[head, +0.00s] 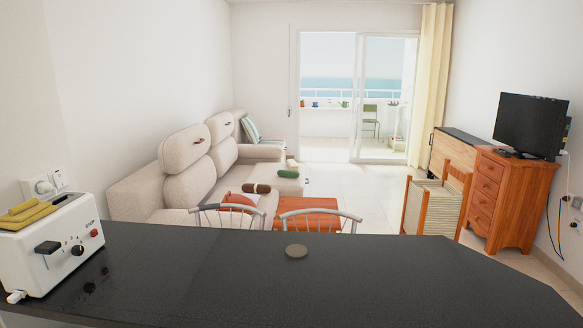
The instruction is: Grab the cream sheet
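I cannot make out a cream sheet for certain. A small pale cream item (291,162) lies at the far end of the beige sofa (150,193), just behind a dark green roll (288,174). It is too small to tell whether it is a sheet. A brown roll (256,188) with pale ends lies nearer, at the sofa's edge. Neither of my grippers is in view.
A dark counter (380,275) spans the foreground, with a white toaster (55,245) at left and a small round disc (296,251). Two chair backs (320,212) stand behind it. A woven basket (430,208) and wooden drawers (490,190) stand right. Floor toward the balcony door is clear.

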